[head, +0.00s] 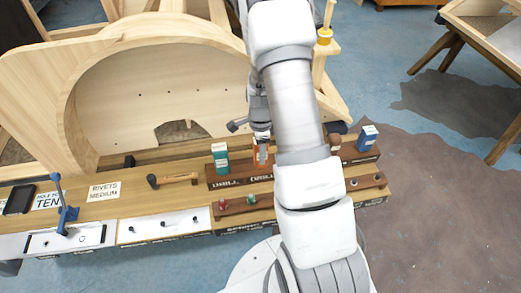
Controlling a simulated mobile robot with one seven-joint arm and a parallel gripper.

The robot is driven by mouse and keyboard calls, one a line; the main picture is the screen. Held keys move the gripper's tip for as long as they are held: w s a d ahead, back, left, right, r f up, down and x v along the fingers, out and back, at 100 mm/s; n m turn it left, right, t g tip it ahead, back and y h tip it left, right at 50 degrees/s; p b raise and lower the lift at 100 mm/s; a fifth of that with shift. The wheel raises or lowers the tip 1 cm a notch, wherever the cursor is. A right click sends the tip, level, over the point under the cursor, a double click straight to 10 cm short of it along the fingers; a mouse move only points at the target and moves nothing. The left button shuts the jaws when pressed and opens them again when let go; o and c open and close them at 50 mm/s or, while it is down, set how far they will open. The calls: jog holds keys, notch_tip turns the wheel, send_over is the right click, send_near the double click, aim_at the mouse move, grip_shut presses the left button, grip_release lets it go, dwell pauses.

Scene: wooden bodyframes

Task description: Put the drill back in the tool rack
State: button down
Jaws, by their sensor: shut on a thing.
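The tool rack (222,182) is a dark wooden block with lettering on its front, on the workbench in the head view. My gripper (261,138) points down above the rack, just left of my white arm. It is shut on an orange-red thing (262,156), apparently the drill, mostly hidden by the gripper and arm. The drill is upright or nearly so, just over or in the rack; I cannot tell whether it touches. My arm hides the rack's middle.
A teal-and-white box (220,158) stands at the rack's left end, a blue-and-white box (367,138) at its right. A hammer (175,180) lies left of the rack, with a blue clamp (65,210) farther left. A large curved wooden frame (150,85) rises behind.

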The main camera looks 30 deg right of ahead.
jog(key=shift+f, duration=0.2)
jog(key=shift+c, duration=1)
grip_release()
jog(key=shift+r, duration=0.15)
notch_tip(320, 180, up, 12)
jog(key=shift+r+p, duration=0.2)
jog(key=shift+p, duration=0.35)
jog(key=s+a+r+n+t, duration=0.2)
jog(key=s+a+r+n, duration=0.4)
jog(key=r, duration=0.4)
jog(key=s+a+r+n+t, duration=0.2)
jog(key=s+a+r+n, duration=0.25)
jog(key=r+n, duration=0.5)
jog(key=s+a+r+n+t, duration=0.1)
jog(key=s+a+r+n, duration=0.1)
jog(key=s+n, duration=0.3)
jog(key=s+r, duration=0.1)
jog(key=s, duration=0.2)
jog(key=shift+r+n+t, duration=0.15)
jog(key=shift+n+t, duration=0.15)
jog(key=shift+n, duration=0.05)
